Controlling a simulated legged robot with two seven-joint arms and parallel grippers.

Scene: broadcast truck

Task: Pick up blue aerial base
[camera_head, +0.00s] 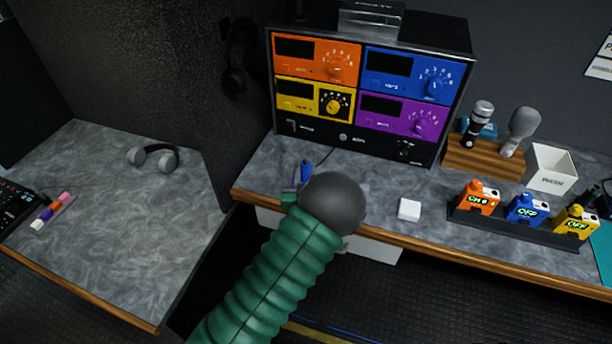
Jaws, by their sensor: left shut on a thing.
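The blue aerial base (306,168) shows as a small upright blue piece just beyond my left wrist, over the front part of the grey marbled counter. Its lower part is hidden behind my wrist. My left gripper (297,190) is at this blue piece and shut on it; the fingers are mostly covered by my dark round wrist and green sleeve. I cannot tell whether the piece still touches the counter. My right gripper is not in view.
A radio rack (360,85) with orange, blue, yellow and purple panels stands behind. To the right are a white block (409,209), a microphone stand (484,160), a white box (550,167) and a tray (520,228) of coloured packs. Headphones (154,157) lie on the left counter.

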